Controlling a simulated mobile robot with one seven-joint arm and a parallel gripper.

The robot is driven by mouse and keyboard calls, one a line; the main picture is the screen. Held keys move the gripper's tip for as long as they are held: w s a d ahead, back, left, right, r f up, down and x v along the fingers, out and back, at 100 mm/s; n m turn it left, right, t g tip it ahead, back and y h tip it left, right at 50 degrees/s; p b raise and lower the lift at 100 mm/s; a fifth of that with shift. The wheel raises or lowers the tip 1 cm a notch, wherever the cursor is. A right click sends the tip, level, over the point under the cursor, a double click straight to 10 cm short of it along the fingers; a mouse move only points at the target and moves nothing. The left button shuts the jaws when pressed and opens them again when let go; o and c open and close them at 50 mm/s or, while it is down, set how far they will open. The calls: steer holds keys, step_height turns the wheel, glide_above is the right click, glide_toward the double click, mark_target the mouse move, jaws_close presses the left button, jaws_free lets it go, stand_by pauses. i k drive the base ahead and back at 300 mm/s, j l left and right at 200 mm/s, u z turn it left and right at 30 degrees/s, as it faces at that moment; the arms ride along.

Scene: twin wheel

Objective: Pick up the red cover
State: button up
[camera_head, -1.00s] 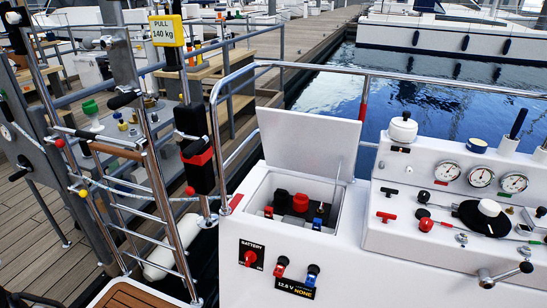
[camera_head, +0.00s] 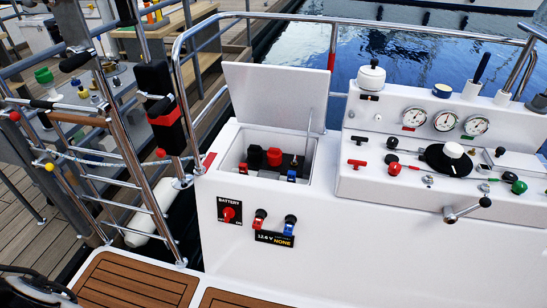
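A small red cover (camera_head: 274,157) sits upright inside the open battery compartment (camera_head: 229,160) of the white console. A similar black cap (camera_head: 255,154) stands just left of it. Both appear to sit on a dark battery, whose lower part is hidden by the compartment's front wall. The compartment's white lid (camera_head: 268,97) is raised and leans back, with a thin stay at its right. My gripper is not in view; a dark shape at the bottom left corner is too cut off to tell.
Blue-tipped parts lie right of the red cover. Below are a red battery switch (camera_head: 229,214) and two plugs, red (camera_head: 258,220) and blue (camera_head: 289,225). Gauges and levers fill the console at right. A chrome rail (camera_head: 400,27) runs behind. Wooden deck panels (camera_head: 135,284) lie in front.

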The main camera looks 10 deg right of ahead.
mark_target(275, 155)
steer(key=i+z, duration=0.25)
steer(key=i, duration=0.2)
steer(key=i+j+z, duration=0.15)
steer(key=i+j, duration=0.8)
steer(key=i, duration=0.15)
